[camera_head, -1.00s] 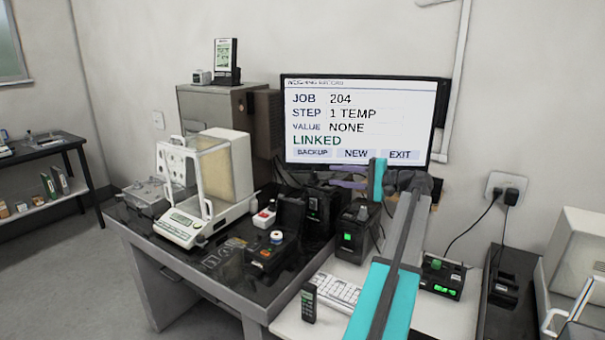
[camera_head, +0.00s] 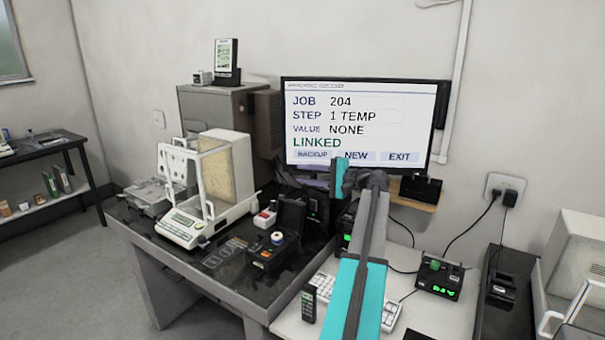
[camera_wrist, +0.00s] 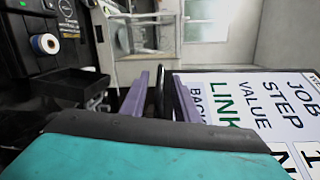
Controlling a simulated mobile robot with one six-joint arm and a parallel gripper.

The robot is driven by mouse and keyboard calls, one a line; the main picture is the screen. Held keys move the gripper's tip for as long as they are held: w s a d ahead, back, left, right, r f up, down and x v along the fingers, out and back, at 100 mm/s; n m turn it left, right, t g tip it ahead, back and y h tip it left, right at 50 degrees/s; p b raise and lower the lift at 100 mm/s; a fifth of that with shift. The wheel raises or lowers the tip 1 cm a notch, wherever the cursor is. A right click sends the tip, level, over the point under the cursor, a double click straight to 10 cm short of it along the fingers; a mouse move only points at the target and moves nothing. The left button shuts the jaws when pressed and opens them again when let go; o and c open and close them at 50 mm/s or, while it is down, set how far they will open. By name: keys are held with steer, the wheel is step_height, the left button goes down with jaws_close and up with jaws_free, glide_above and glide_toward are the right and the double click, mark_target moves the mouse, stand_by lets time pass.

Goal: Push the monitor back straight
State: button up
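The monitor (camera_head: 362,122) is a wide black-framed screen in front of the back wall, reading JOB 204, STEP 1 TEMP, VALUE NONE and LINKED. In the wrist view the monitor (camera_wrist: 240,100) fills the right side, turned sideways, close beside one finger. My gripper (camera_head: 313,180) is below the monitor's lower left edge in the head view, partly hidden by my arm. In the wrist view my gripper (camera_wrist: 160,92) shows two purple-grey fingers spread apart. A dark upright shape shows between them; I cannot tell whether they touch it. The monitor's stand is hidden.
A balance with a glass draft shield (camera_head: 205,190) stands on the dark table to the left. A keyboard (camera_head: 390,315) and a small green-lit device (camera_head: 440,277) lie on the white table. A black device (camera_head: 421,188) sits on a wooden wall shelf at the monitor's lower right.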

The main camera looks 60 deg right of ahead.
steer(key=shift+w+f, duration=0.1)
steer(key=shift+w, duration=0.6)
jaws_close()
